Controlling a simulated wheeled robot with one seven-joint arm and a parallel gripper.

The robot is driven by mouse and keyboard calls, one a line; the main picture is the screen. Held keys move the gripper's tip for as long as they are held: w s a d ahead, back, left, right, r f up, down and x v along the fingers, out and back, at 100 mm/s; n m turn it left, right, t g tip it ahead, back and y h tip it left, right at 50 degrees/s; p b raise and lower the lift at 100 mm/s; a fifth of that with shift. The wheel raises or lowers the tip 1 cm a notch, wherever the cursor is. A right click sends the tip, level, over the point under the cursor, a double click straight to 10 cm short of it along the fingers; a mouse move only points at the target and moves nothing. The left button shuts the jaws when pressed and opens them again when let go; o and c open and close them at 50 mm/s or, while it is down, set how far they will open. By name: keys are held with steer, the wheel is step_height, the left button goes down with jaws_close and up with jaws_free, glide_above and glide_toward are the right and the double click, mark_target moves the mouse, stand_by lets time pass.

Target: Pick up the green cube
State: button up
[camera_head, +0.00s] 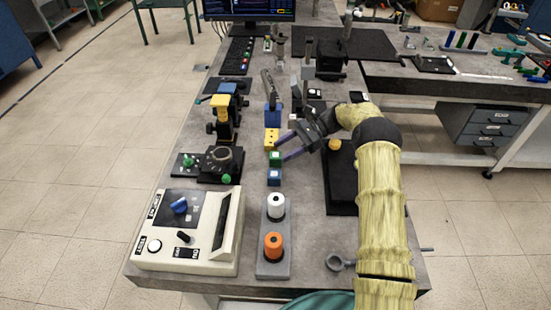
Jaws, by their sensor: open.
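The fingertips are close to the right side of the green and yellow cubes; the lower fingertip appears beside the green cube. I cannot tell whether it touches the cube or how high the fingers are.
Another blue block (272,115) stands behind the yellow cube. A cream control box (185,260) and a black dial device (221,163) stand left. A black plate (341,180) lies right.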

mark_target(276, 154)
steer(key=x, duration=0.5)
steer(key=shift+s+a+f+p, duration=0.1)
steer(key=shift+s+a+p, duration=0.05)
steer(key=shift+a+p, duration=0.2)
stand_by(0.4)
steer(key=c, duration=0.7)
steer(key=shift+r, duration=5)
